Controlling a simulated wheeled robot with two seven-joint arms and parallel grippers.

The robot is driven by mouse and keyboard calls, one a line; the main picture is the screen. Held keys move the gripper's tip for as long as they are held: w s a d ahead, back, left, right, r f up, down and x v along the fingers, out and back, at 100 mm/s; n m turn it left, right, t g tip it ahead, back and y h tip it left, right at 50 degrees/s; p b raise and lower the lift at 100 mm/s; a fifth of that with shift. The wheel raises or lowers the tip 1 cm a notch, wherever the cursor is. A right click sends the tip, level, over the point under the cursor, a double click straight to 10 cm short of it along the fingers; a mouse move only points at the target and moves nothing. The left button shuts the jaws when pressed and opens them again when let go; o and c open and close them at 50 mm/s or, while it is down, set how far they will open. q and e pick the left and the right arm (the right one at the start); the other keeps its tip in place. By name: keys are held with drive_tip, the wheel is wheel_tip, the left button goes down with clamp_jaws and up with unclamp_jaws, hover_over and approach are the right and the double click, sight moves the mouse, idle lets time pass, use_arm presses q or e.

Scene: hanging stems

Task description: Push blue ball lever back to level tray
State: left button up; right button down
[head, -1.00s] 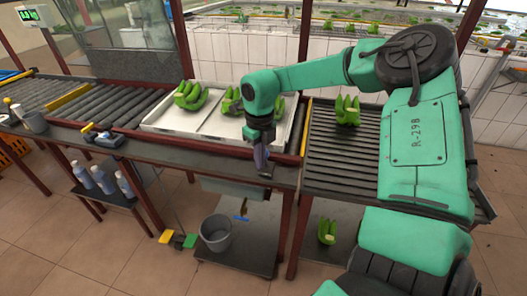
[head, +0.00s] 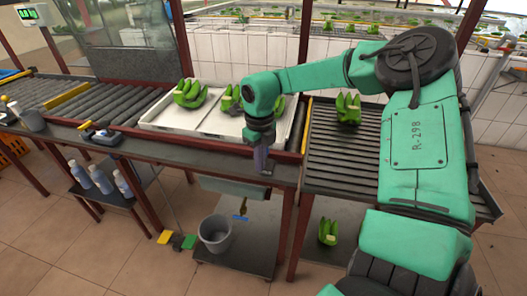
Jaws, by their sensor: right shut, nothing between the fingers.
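The white tray (head: 155,124) lies on the rollers at the middle of the line. It holds several bunches of green bananas (head: 189,94), one partly behind my arm. My right gripper (head: 263,172) points down at the tray's front right, over the dark front ledge of the table, shut and empty. No other blue ball shows clearly. My left gripper is out of view.
A grey bucket (head: 215,233) stands on the low shelf below. Yellow and green pedals (head: 188,242) are on the floor to its left. Bottles (head: 100,179) stand on a lower shelf at left. The roller section (head: 335,158) at right bears one banana bunch.

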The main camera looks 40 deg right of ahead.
drive_tip(key=shift+f+b, duration=0.35)
drive_tip(key=shift+f, duration=0.15)
drive_tip(key=shift+d, duration=0.15)
drive_tip(key=shift+w+d+b, duration=0.3)
drive_tip(key=shift+w+d, duration=0.4)
drive_tip(key=shift+d, duration=0.3)
drive_tip(key=shift+w+d+b, duration=0.3)
drive_tip(key=shift+w+d, duration=0.4)
drive_tip(key=shift+d, duration=0.25)
drive_tip(key=shift+w+d+r, duration=0.1)
drive_tip(key=shift+w+d, duration=0.45)
drive_tip(key=shift+d, duration=0.25)
drive_tip(key=shift+w+d, duration=0.55)
drive_tip(key=shift+d, duration=0.25)
drive_tip(key=shift+s+a+b, duration=0.25)
drive_tip(key=shift+a+b, duration=0.1)
wheel_tip(320, 180, up, 10)
drive_tip(key=p, duration=0.7)
drive_tip(key=shift+a, duration=0.15)
